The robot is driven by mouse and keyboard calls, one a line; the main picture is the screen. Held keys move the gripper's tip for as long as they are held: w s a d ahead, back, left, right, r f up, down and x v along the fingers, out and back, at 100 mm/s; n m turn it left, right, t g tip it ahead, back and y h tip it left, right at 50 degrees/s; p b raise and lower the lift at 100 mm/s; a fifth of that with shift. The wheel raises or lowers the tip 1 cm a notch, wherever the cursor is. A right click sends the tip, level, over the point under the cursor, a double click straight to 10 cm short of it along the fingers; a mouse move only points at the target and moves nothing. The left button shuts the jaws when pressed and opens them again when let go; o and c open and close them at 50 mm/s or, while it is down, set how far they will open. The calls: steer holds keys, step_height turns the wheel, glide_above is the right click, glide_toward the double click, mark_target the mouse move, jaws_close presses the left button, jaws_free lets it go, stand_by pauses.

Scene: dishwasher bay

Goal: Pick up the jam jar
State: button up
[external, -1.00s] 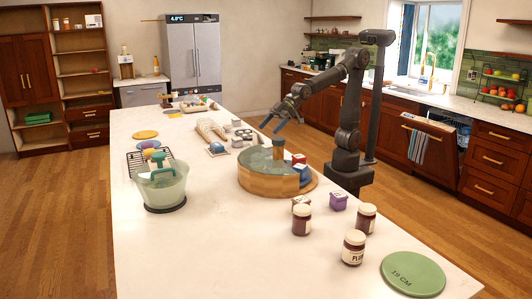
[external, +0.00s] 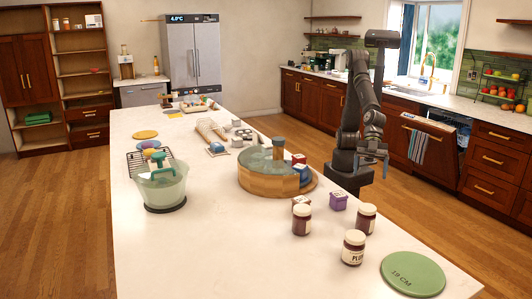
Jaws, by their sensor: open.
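Three dark jam jars with pale lids stand upright on the near right part of the white counter. One jar (external: 302,222) is at the left, one jar (external: 366,220) at the right, and the nearest jar (external: 353,250) has a label that reads "PLUM". My gripper (external: 374,168) is open and points down beside the counter's right edge, behind the jars and apart from them. It is small and dark in this view, and I see nothing held in it.
A round wooden turntable (external: 262,183) carries items farther back. A green disc marked 19 CM (external: 413,274) lies at the near right. The counter's front left (external: 200,260) is clear.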

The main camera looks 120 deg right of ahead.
mark_target(366, 216)
steer(key=x, duration=1.7)
steer(key=shift+s+a+f, duration=0.1)
steer(key=shift+f, duration=0.15)
steer(key=shift+c, duration=0.5)
steer(key=c, duration=1.1)
steer(key=shift+c, duration=1.3)
steer(key=shift+r, duration=0.2)
